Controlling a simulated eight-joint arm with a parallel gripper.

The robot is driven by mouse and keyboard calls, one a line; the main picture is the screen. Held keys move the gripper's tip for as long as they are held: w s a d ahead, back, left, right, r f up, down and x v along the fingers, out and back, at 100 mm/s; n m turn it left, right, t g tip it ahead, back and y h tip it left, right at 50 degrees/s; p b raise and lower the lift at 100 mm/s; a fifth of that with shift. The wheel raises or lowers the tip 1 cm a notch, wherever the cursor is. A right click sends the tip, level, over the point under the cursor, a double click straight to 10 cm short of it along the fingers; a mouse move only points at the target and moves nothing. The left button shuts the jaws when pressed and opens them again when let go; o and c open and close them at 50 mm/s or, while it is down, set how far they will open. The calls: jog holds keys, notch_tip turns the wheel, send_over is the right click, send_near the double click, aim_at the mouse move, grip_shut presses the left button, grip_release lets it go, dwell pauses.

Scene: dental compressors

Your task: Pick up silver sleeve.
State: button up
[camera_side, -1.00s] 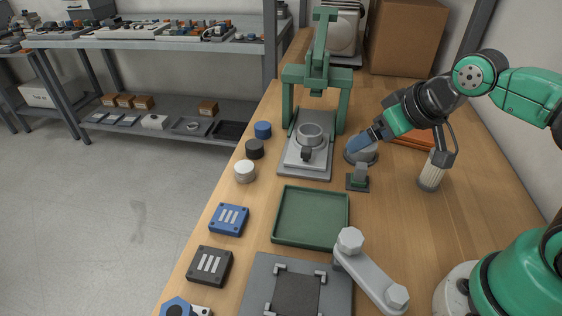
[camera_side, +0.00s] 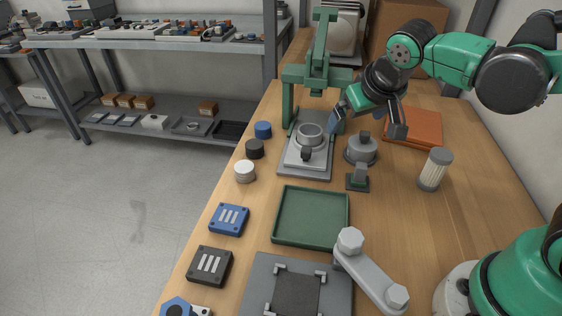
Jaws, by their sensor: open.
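A hollow silver-grey ring (camera_side: 310,134), which looks like the silver sleeve, sits upright on the base plate of the green press (camera_side: 317,78). A small dark clamp-like block (camera_side: 307,154) is at its front. A second round grey part (camera_side: 361,153) with a raised dark centre stands on the table to the right of the press; I cannot tell for certain which one is the sleeve. My gripper (camera_side: 367,128) is open and empty. It is tilted above the table, one finger close to the press's right post and the other above and right of the second grey part.
Blue, black and white round caps (camera_side: 245,172) line the table's left edge. A grey lever (camera_side: 370,274) is in front.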

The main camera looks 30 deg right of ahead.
jog(key=w+f+m+h, duration=0.3)
jog(key=w+m+h, duration=0.15)
jog(key=w, duration=0.35)
jog(key=m+h, duration=0.5)
jog(key=m, duration=0.1)
send_near(315, 129)
jog(key=shift+w+d, duration=0.35)
jog(key=shift+a+f+m+h, duration=0.15)
jog(key=shift+f+m+h, duration=0.1)
jog(key=shift+f+h, duration=0.15)
jog(key=shift+x, duration=2.8)
jog(key=shift+f, duration=0.1)
jog(key=shift+s, duration=0.1)
jog(key=c, duration=1.3)
